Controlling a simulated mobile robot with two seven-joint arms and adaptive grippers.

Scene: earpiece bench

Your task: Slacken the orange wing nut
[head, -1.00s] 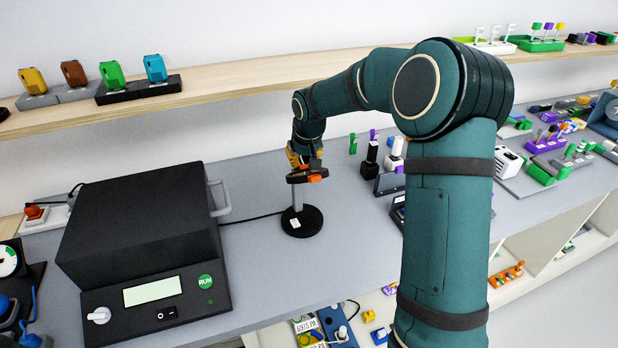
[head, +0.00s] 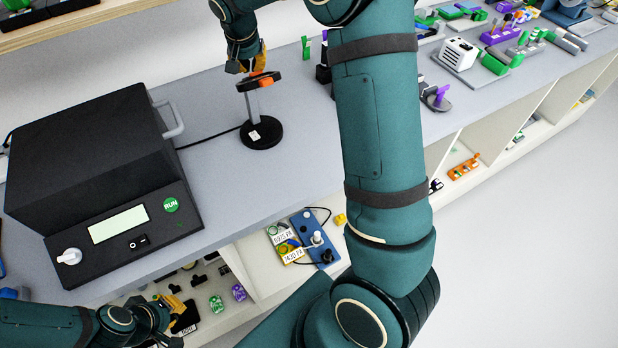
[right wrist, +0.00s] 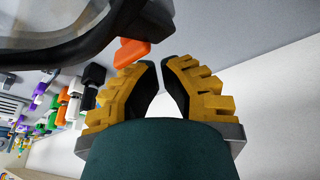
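The orange wing nut (head: 262,75) sits at the top of a small stand (head: 261,132) with a round black base and a grey post. In the right wrist view the orange piece (right wrist: 131,52) shows beside the left finger's tip, against a dark rounded part. My right gripper (head: 256,62) is just above and behind the nut in the head view. Its yellow fingers (right wrist: 161,66) are slightly apart with nothing between the tips, so the nut is outside the gap. My left gripper (head: 178,315) is low at the left, in front of the bench; its finger opening is unclear.
A black box-shaped machine (head: 85,160) with a RUN button and a handle stands left of the stand. A cable runs behind the stand. Several fixtures (head: 500,55) stand on the bench at the right. Open shelves (head: 490,150) lie below the bench front.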

